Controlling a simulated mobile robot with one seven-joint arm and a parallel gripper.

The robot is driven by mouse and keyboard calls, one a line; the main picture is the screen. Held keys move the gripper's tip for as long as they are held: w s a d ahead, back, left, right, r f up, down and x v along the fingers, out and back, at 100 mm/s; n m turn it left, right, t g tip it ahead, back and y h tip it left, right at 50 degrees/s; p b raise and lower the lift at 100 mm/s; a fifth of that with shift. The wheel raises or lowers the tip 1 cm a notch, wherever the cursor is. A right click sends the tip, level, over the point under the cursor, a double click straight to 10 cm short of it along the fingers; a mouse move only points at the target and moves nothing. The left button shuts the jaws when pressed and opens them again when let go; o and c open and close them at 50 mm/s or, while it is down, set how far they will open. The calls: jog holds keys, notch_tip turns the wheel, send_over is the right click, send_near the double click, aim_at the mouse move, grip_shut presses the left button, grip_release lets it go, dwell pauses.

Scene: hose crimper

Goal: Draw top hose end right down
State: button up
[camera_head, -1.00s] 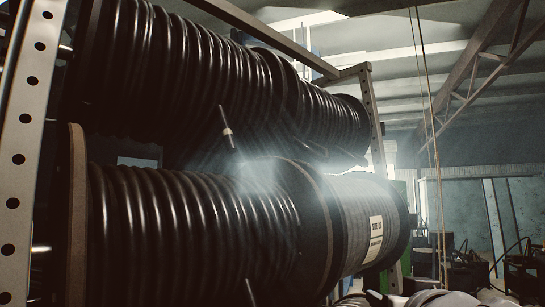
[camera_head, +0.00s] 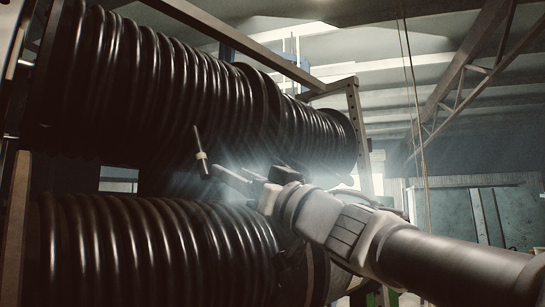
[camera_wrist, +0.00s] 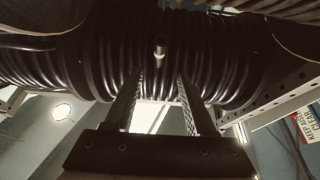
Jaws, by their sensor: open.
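The top hose end (camera_head: 198,137) is a short dark stub with a pale band, hanging below the upper hose reel (camera_head: 150,80). In the wrist view the hose end (camera_wrist: 160,46) shows just beyond the fingertips, centred between them. My gripper (camera_head: 232,174) reaches in from the right, close to the right of the stub in the head view. Its two fingers are apart and empty; it also shows in the wrist view (camera_wrist: 160,74). The stub does not look held.
The lower hose reel (camera_head: 130,250) lies beneath, partly behind my arm. A steel rack post (camera_head: 360,135) stands at the right end. A thin hanging cord (camera_head: 415,100) is farther right. The wrist view shows a perforated rail (camera_wrist: 285,90) and a warning sign (camera_wrist: 308,128).

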aim_at(204, 158)
jog(key=p+x, duration=0.3)
jog(key=x, duration=0.9)
jog(key=shift+w, duration=0.1)
grip_shut()
dwell(1.0)
